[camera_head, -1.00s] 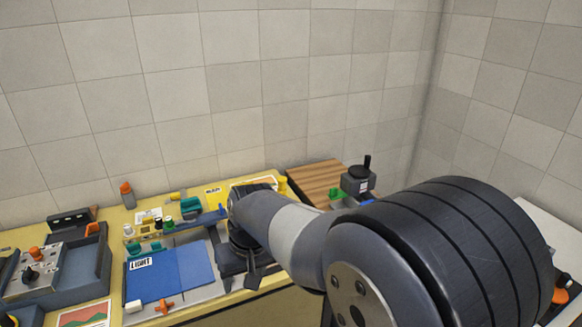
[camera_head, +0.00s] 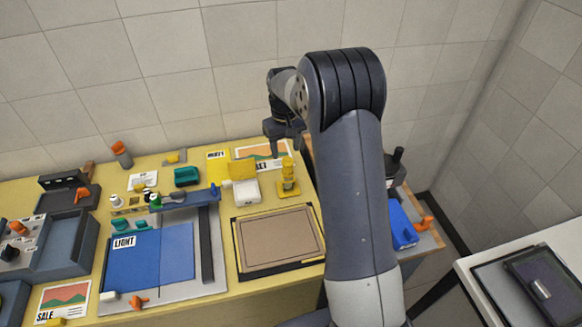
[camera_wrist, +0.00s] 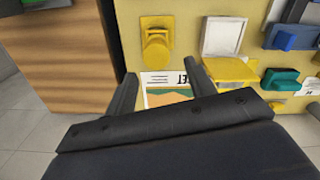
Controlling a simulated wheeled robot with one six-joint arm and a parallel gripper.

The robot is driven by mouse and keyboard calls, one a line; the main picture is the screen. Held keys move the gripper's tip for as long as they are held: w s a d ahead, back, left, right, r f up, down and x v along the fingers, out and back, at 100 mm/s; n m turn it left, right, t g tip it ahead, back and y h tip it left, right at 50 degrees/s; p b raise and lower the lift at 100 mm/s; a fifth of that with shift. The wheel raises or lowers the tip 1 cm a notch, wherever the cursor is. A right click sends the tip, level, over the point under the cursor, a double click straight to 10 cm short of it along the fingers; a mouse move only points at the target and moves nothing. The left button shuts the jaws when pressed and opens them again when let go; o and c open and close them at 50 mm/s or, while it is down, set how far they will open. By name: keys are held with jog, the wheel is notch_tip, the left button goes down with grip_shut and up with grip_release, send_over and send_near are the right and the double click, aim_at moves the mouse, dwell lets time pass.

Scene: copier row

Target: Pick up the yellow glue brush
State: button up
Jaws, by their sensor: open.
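A yellow upright piece on a yellow base (camera_head: 288,180) stands near the right end of the yellow table; it may be the glue brush in its holder, but I cannot tell for sure. In the wrist view a yellow piece on a yellow plate (camera_wrist: 156,45), seemingly the same one, lies beyond the fingertips. My gripper (camera_head: 285,143) is in the air above the table's back right corner, apart from it. In the wrist view my gripper (camera_wrist: 163,85) has its fingers spread with nothing held. A picture card (camera_wrist: 168,97) shows between them.
A white box with a yellow lid (camera_head: 245,190) stands left of the yellow piece. A brown framed board (camera_head: 278,238) lies in front. A wooden surface (camera_wrist: 68,55) adjoins the table.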

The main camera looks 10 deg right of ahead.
aim_at(288, 161)
jog(key=shift+f, duration=0.95)
jog(key=f, duration=0.1)
jog(key=f+p, duration=0.2)
jog(key=f, duration=0.1)
jog(key=shift+s+d, duration=0.2)
jog(key=shift+d, duration=0.1)
jog(key=shift+f, duration=0.7)
jog(key=shift+c, duration=0.3)
jog(key=c, duration=0.9)
jog(key=shift+o, duration=0.2)
jog(key=shift+r, duration=0.15)
notch_tip(288, 161, up, 10)
jog(key=shift+f+b, duration=0.1)
jog(key=shift+b, duration=0.95)
